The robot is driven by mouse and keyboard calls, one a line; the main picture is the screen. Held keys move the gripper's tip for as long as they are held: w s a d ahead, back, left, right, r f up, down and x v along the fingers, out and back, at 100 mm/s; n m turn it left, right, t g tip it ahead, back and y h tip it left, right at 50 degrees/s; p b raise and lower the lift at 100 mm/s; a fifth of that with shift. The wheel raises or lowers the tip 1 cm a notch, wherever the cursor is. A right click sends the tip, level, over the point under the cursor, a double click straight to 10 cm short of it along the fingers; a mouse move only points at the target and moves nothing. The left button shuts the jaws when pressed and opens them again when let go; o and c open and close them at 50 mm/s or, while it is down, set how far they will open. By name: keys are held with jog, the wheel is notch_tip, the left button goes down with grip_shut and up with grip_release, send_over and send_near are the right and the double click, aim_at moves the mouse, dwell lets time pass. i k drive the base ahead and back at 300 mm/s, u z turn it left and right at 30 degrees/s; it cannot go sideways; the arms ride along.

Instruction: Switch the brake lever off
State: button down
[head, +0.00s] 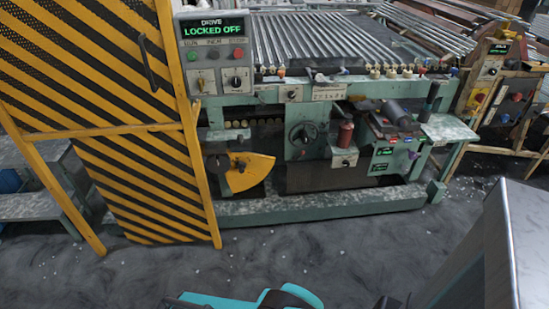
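The green machine (310,207) stands ahead with a control box (212,53) at its upper left, whose display reads "DRIVE LOCKED OFF". No part is legibly marked as the brake lever. A yellow fan-shaped plate (252,171) with a dark part at its left sits low on the machine's left side. A dark upright handle (432,95) stands at the machine's right end. I cannot tell whether either is the brake lever or what position it is in. My gripper's fingers do not show; teal and black parts at the bottom edge seem to be mine.
A yellow-and-black striped guard (145,187) stands at the left with a frame post beside the machine. A red cylinder (345,134) and a handwheel (303,135) are on the machine's front. A wooden-framed stand (505,95) is at the right.

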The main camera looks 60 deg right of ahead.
aim_at(295, 159)
jog(key=u, duration=0.45)
jog(key=k, duration=1.35)
jog(key=z, duration=0.55)
jog(key=i, duration=1.5)
